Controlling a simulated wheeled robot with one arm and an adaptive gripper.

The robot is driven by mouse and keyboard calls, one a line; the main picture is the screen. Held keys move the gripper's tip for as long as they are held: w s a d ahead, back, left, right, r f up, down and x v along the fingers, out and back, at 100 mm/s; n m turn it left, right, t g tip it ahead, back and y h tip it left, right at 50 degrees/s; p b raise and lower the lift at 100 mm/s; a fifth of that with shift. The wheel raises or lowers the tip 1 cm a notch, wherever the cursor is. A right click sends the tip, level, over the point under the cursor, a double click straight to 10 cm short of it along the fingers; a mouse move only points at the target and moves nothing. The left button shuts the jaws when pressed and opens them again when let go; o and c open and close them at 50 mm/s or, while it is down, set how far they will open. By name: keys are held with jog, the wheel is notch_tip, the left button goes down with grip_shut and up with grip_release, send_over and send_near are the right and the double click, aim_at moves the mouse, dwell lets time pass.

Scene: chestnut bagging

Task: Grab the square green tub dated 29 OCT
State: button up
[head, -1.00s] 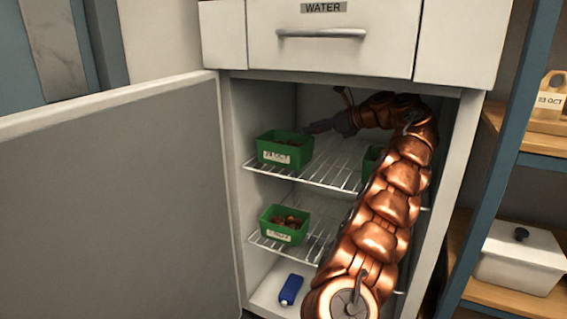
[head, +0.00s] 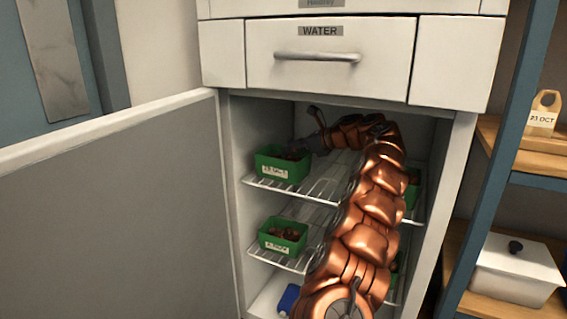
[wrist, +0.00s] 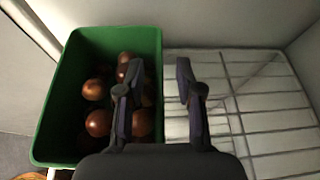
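A green tub (head: 268,172) of chestnuts stands on the upper wire shelf at the left, its white label too small to read surely. It fills the left of the wrist view (wrist: 52,112). My gripper (wrist: 159,78) is open at its right wall, one finger over the chestnuts and the other over the bare rack, with the wall between them. In the head view my gripper (head: 298,147) is at the tub's right side. A second green tub (head: 268,241) with chestnuts stands on the lower shelf, its label also unclear. Another green tub (head: 412,192) is partly hidden behind my arm.
The cabinet door (head: 115,205) stands open at the left. A drawer marked WATER (head: 320,62) is above the opening. A blue item (head: 288,298) lies on the cabinet floor. The upper wire shelf (wrist: 265,122) is bare right of the tub. A white lidded box (head: 518,268) is on the side shelving.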

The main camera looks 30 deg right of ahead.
jog(key=shift+w+f, duration=0.1)
jog(key=shift+c, duration=0.3)
grip_shut()
jog(key=shift+a, duration=0.1)
